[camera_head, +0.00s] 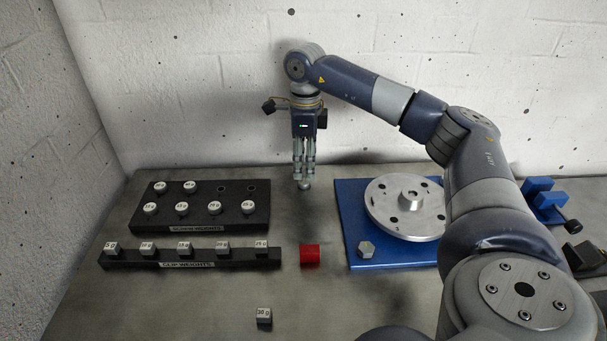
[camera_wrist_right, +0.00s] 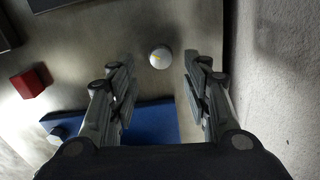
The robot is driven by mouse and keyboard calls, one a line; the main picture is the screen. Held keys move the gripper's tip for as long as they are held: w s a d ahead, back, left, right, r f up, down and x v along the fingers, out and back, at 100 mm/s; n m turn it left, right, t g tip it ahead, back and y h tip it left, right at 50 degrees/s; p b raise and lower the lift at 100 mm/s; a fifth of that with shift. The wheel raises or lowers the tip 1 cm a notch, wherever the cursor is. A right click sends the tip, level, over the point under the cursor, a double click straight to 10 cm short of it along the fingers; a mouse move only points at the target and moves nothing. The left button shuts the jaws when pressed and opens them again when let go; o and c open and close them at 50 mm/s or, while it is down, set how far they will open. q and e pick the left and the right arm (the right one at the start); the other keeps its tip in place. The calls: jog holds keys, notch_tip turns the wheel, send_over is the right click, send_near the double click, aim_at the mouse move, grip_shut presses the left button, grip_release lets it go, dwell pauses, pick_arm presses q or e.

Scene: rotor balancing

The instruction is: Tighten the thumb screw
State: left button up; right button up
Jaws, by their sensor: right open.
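My right gripper (camera_head: 304,178) points straight down behind the weight racks, left of the blue base plate (camera_head: 345,225). In the wrist view its fingers (camera_wrist_right: 158,75) are apart. A small round pale piece (camera_wrist_right: 160,57) with a yellow mark shows between and just beyond the fingertips. In the head view this piece (camera_head: 305,186) is right at the fingertips; I cannot tell whether it touches the table. A silver rotor disc (camera_head: 420,222) with a central hub lies on the blue plate. A dark knob (camera_head: 573,226) is on the blue fixture at right; I cannot tell which piece is the thumb screw. My left gripper is not in view.
The black screw-weights rack (camera_head: 235,222) and clip-weights rack (camera_head: 130,266) stand at left. A red block (camera_head: 309,255), a grey hexagonal piece (camera_head: 366,249) and a loose 30 g weight (camera_head: 264,316) are in front. The wall is close behind the gripper.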

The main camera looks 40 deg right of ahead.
aim_at(304, 181)
jog(key=shift+f, duration=2.4)
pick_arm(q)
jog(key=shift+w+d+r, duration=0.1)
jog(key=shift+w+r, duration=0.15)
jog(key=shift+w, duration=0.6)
pick_arm(e)
jog(key=shift+w, duration=0.1)
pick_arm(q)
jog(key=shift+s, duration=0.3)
pick_arm(e)
grip_shut()
